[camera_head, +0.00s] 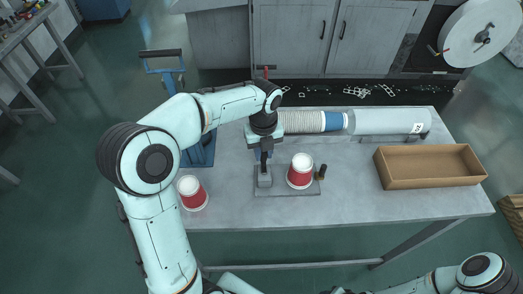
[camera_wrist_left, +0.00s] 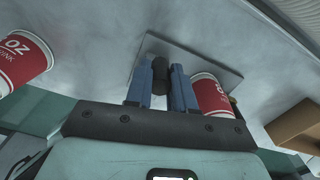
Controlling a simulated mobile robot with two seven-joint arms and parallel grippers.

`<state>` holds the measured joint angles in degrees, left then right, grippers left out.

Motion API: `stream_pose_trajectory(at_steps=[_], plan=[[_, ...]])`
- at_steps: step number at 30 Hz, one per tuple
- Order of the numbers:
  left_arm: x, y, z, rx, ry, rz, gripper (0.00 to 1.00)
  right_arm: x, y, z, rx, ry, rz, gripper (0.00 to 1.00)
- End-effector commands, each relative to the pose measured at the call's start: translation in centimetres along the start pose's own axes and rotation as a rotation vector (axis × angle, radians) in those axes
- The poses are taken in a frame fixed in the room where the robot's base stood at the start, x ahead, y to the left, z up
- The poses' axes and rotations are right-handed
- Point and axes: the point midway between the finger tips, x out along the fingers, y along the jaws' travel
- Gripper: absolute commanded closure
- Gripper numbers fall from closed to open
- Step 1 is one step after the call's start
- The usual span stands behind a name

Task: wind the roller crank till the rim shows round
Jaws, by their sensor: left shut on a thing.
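A forming station with a grey base plate (camera_head: 290,191) stands on the table, with a grey block (camera_head: 264,179) at its left. A red and white paper cup (camera_head: 300,174) sits on the plate; its wall also shows in the left wrist view (camera_wrist_left: 210,94). A small dark roller (camera_head: 322,172) stands beside the cup's right side. My left gripper (camera_head: 264,153) is above the block. In the left wrist view its blue fingers are shut on a dark crank knob (camera_wrist_left: 159,76). The crank arm is mostly hidden. The rim's shape is too small to judge. My right gripper is out of view.
A second red and white cup (camera_head: 192,194) stands left of the station. An open brown box (camera_head: 430,166) is at the right. Bare table lies in front.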

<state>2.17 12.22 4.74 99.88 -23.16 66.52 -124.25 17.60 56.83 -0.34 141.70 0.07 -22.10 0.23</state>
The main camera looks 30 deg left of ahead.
Motion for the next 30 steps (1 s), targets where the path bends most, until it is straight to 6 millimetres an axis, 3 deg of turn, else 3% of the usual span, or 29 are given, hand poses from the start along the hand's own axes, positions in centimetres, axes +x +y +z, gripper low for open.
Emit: stream_pose_trajectory(at_steps=[16, 17, 18, 30], plan=[[-0.03, -0.13, -0.01, 0.025, -0.001, -0.001, 1.0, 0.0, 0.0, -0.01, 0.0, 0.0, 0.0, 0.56], [-0.04, -0.13, -0.02, 0.025, -0.001, -0.001, 0.67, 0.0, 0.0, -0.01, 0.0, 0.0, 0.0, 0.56], [-0.03, -0.13, -0.02, 0.024, -0.001, -0.001, 0.54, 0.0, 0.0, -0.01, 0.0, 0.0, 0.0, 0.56], [-0.6, -0.12, 0.0, 0.023, -0.002, -0.001, 0.52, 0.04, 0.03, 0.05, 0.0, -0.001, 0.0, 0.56]])
